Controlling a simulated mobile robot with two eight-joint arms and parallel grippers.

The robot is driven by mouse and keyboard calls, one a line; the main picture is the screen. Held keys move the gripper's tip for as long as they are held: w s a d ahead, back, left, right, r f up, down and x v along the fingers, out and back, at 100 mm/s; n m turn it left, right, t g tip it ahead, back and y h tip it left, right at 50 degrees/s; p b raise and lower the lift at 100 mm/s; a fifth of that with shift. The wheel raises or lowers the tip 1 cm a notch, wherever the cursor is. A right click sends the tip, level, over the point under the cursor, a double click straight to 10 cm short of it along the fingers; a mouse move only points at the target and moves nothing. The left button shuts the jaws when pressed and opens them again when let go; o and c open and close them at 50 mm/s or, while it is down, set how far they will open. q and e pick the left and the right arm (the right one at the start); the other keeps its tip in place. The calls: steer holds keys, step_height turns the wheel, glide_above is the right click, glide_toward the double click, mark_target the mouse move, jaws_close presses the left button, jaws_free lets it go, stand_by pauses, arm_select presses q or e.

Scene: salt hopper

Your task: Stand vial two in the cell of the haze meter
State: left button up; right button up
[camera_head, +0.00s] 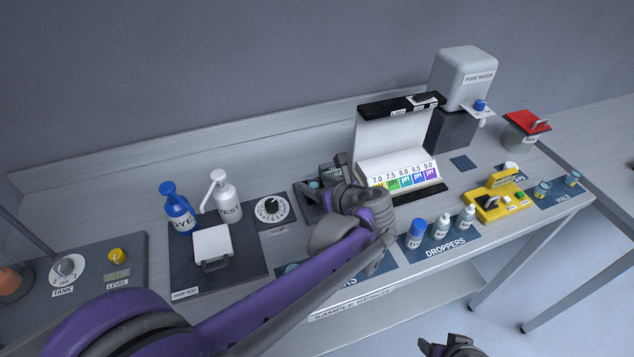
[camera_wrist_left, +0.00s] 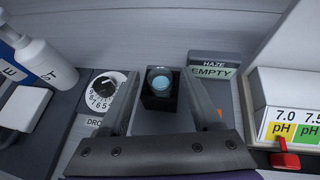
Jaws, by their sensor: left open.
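The haze meter's small display (camera_wrist_left: 212,71) reads EMPTY in the left wrist view. Beside it stands the meter's dark square cell (camera_wrist_left: 158,103). A round glass vial top with pale blue liquid (camera_wrist_left: 161,82) shows at the cell; its number cannot be read. My left gripper (camera_wrist_left: 160,95) is open, its fingers apart on either side of the cell. In the head view my left gripper (camera_head: 340,170) hides most of the meter. Two vials (camera_head: 542,189) (camera_head: 573,178) stand on the vials mat at the right. My right gripper (camera_head: 450,343) is low at the bottom edge, partly cut off.
The pH colour box (camera_head: 398,175) stands close right of the meter, its lid raised. The dial (camera_head: 271,208) and white bottle (camera_head: 226,195) are to its left. Dropper bottles (camera_head: 442,225) stand in front. A yellow device (camera_head: 495,205) sits near the vials mat.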

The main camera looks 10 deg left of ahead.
arm_select(q)
steer(key=shift+r, duration=0.1)
steer(key=shift+s+d+r, duration=0.1)
steer(key=shift+r, duration=0.05)
steer(key=v, duration=1.1)
steer(key=shift+s+d, duration=0.25)
